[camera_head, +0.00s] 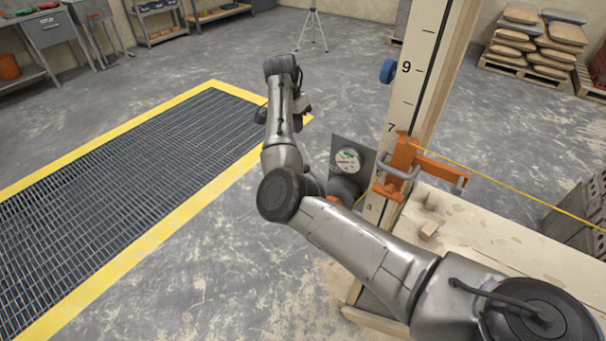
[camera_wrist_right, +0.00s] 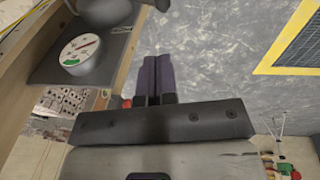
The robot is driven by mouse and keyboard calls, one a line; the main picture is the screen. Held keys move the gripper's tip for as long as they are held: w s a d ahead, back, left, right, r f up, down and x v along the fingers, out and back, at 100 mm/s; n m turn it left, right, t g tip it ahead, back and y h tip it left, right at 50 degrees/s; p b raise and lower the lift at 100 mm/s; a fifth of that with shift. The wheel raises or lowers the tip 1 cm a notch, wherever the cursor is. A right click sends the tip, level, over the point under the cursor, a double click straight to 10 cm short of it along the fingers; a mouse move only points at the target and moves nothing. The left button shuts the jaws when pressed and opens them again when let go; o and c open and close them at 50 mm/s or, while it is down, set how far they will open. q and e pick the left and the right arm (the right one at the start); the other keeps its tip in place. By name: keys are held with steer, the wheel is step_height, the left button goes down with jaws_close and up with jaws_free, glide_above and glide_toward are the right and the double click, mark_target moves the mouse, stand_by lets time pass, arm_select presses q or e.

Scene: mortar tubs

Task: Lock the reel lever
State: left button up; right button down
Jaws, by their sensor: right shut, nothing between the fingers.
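A round white dial with a green sector (camera_head: 347,160) is on a dark plate (camera_head: 366,154) at the left side of the numbered post. A dark rounded body (camera_head: 344,188) sits just below it, partly hidden by my right arm. The dial also shows in the right wrist view (camera_wrist_right: 80,50), at upper left. I cannot pick out a reel lever for certain. My right gripper (camera_wrist_right: 155,63) is shut and empty, its dark fingers apart from the dial and seen over the floor. In the head view its fingers are not clear. My left gripper is not in view.
An orange bracket (camera_head: 405,165) is clamped on the post (camera_head: 408,95), with a yellow line running right from it. A wooden bench (camera_head: 480,240) stands right. The floor around the yellow-edged grate (camera_head: 130,165) is open.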

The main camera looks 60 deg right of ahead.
steer(key=shift+w+a, duration=0.1)
steer(key=shift+w, duration=0.15)
stand_by(0.3)
steer(key=b+x, duration=0.3)
steer(key=x, duration=0.4)
steer(key=b+x, duration=0.3)
steer(key=x, duration=0.3)
steer(key=shift+a+f, duration=0.2)
steer(key=shift+f, duration=0.25)
